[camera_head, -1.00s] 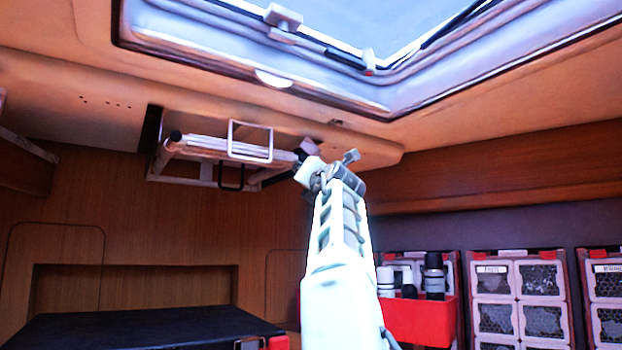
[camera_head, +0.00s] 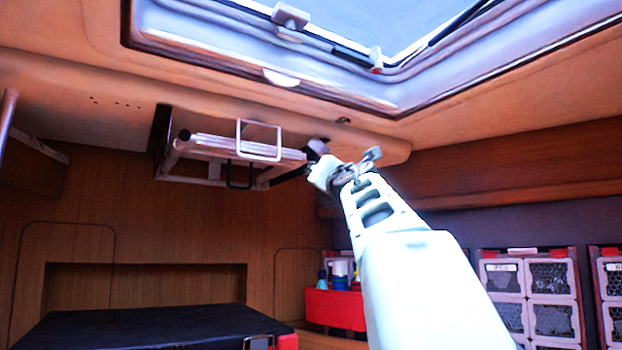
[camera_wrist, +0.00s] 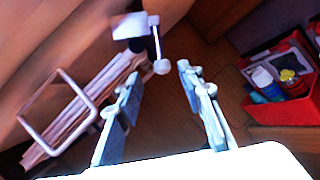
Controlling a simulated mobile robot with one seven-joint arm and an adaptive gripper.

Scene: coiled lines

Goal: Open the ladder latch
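The folded ladder (camera_head: 205,146), with pale rails and a square white loop, is stowed under the ceiling in the head view. Its rails (camera_wrist: 85,110) and loop show at the left of the wrist view. At the ladder's right end is what looks like the latch, a white block (camera_wrist: 133,27) with a dark rod and a round pale knob (camera_wrist: 161,67). In the head view this part (camera_head: 317,147) is small and partly hidden by my arm. My gripper (camera_wrist: 160,82) is open and empty. The knob appears just beyond and between its fingertips; I see no contact.
A roof hatch (camera_head: 385,95) is overhead. A red bin (camera_head: 335,309) with bottles stands below, partly behind my arm; it also shows in the wrist view (camera_wrist: 285,106). White crates (camera_head: 530,300) are at right and a dark-topped box (camera_head: 150,328) at lower left.

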